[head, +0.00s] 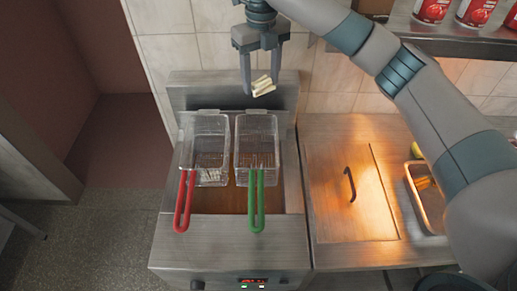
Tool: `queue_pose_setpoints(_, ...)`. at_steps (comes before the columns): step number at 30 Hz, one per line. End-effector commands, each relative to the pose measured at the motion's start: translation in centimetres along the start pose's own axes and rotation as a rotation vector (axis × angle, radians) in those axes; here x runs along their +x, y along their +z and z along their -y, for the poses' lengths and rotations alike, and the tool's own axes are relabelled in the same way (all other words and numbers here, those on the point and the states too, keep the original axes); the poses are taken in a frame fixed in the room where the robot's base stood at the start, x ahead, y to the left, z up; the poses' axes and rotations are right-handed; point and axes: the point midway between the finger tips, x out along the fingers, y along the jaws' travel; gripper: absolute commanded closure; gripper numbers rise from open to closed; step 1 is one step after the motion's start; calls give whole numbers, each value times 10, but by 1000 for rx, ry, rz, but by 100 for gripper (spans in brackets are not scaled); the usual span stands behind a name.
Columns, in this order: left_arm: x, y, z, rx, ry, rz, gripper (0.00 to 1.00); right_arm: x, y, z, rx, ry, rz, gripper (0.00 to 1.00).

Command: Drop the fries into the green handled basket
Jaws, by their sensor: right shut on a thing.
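The fries (263,86) are a small pale yellow bundle held up in the air. My right gripper (261,88) comes in from the upper right, points down and is shut on the fries. It appears above the back edge of the green handled basket (257,140). That clear mesh basket sits at the right of the fryer, with its green handle (256,205) toward the front. The red handled basket (208,150) sits beside it on the left, with its red handle (184,205) toward the front. My left gripper is not in view.
The steel fryer (230,250) has brown oil under the baskets. To its right is a steel counter with a lidded hatch (345,225) and a metal tray (415,172) partly behind my right arm. Red cans (432,10) stand on a shelf at the upper right.

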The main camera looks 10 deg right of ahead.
Motion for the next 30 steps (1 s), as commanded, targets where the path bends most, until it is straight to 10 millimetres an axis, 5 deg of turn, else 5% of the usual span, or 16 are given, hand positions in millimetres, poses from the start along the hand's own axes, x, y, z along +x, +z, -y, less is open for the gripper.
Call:
queue_pose_setpoints(11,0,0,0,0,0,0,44,6,0,0,2,0,-1,68)
queue_pose_setpoints(30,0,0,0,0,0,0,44,58,0,0,2,0,-2,68)
